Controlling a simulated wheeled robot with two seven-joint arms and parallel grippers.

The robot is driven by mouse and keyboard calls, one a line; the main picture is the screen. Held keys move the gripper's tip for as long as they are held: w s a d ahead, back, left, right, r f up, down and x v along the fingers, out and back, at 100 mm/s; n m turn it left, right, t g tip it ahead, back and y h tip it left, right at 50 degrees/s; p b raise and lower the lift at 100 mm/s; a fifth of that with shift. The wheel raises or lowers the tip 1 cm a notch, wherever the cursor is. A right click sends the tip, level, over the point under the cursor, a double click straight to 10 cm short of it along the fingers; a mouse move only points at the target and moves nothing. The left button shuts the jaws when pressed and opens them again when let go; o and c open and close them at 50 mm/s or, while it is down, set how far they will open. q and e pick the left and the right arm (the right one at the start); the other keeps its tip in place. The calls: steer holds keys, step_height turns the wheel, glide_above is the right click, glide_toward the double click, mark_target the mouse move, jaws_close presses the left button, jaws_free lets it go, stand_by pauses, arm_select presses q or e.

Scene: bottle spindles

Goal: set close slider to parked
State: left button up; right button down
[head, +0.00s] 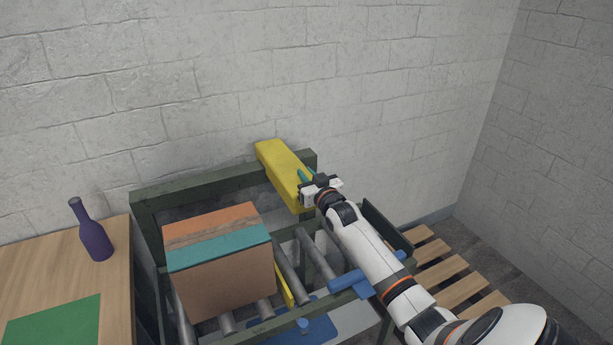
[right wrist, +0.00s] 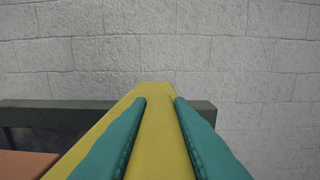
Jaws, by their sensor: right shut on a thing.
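A long yellow block (head: 284,172), which may be the close slider, sits across the dark green back rail (head: 205,180) of the roller frame, near its right end. My right gripper (head: 306,176) is at the near end of the block and shut on it. In the right wrist view the teal fingers of the gripper (right wrist: 160,101) lie along both sides of the yellow block (right wrist: 156,130). No label for the parked position can be made out. My left gripper is out of view.
A cardboard box (head: 222,285) with teal and orange bands sits on the rollers (head: 316,257), left of my arm. A blue bar (head: 362,279) is at the frame's front right. A purple bottle (head: 94,236) stands on a wooden table (head: 116,290). Pallet slats (head: 443,271) lie right.

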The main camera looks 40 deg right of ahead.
steer(key=shift+d, duration=0.15)
steer(key=c, duration=1.7)
jaws_free()
steer(key=shift+r, duration=0.1)
steer(key=shift+c, duration=0.2)
steer(key=o, duration=0.4)
steer(key=shift+d, duration=0.25)
steer(key=shift+a, duration=0.15)
steer(key=shift+s+a, duration=0.1)
steer(key=shift+s, duration=0.2)
steer(key=b+v, duration=0.1)
steer(key=v, duration=1)
steer(key=shift+s, duration=0.25)
